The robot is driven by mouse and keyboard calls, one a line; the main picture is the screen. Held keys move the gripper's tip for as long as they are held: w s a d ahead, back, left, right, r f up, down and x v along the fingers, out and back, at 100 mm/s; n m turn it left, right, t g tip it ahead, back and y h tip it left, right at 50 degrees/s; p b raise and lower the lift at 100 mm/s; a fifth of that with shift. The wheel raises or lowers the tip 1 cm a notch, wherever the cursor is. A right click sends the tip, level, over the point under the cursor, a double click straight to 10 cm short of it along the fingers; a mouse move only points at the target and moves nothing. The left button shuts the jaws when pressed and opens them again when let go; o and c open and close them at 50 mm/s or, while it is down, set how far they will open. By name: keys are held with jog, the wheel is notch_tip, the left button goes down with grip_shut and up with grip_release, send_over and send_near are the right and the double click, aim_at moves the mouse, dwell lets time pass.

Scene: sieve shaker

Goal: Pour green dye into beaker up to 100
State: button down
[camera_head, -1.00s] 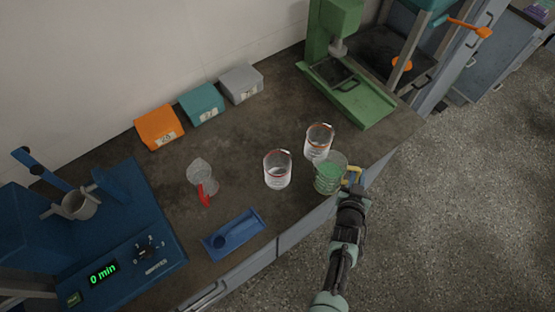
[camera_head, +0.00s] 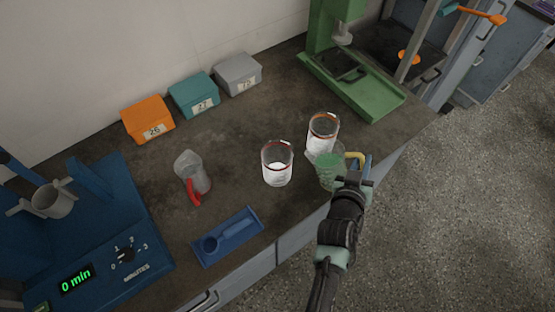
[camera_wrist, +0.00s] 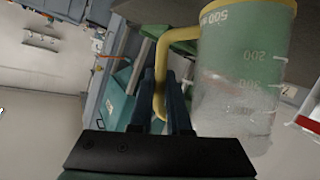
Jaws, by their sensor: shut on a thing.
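A clear jug with a yellow handle (camera_head: 328,174) holds green liquid at the right front of the bench. My gripper (camera_head: 354,176) is shut on its handle. In the wrist view, my fingers (camera_wrist: 174,105) close around the yellow handle (camera_wrist: 159,75), beside the jug (camera_wrist: 240,70), whose green contents and marks such as 200 and 300 show. A clear beaker with a red rim (camera_head: 277,165) stands left of the jug, with something white low inside. A second clear beaker with an orange-brown rim (camera_head: 322,133) stands just behind the jug. I cannot tell whether jug and beaker touch.
Orange (camera_head: 147,119), teal (camera_head: 194,95) and grey (camera_head: 238,74) boxes line the wall. A blue machine (camera_head: 95,235) is left, a green one (camera_head: 350,80) behind.

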aim_at(347, 154)
jog(key=shift+w+a+b, duration=0.1)
jog(key=shift+a+b, duration=0.25)
jog(key=shift+b, duration=0.25)
jog(key=a+r+n, duration=0.1)
jog(key=a+r+n+h+b, duration=0.1)
jog(key=r, duration=0.1)
jog(key=a+r+n+h+b, duration=0.1)
jog(key=r, duration=0.1)
jog(key=shift+w+a, duration=0.25)
jog(key=shift+a, duration=0.1)
jog(key=shift+r+t, duration=0.1)
jog(key=shift+t, duration=0.2)
jog(key=shift+w+a+r+n+t+h, duration=0.1)
jog(key=shift+a+r+n+h, duration=0.1)
jog(key=shift+a+r+n, duration=0.25)
jog(key=shift+w+a+r+n+t+h, duration=0.1)
jog(key=shift+a+r+n+h, duration=0.15)
jog(key=shift+r+n, duration=0.4)
jog(key=shift+a+r+n+t+h, duration=0.15)
jog(key=shift+a+r+n, duration=0.25)
jog(key=shift+r, duration=0.2)
dwell(2.0)
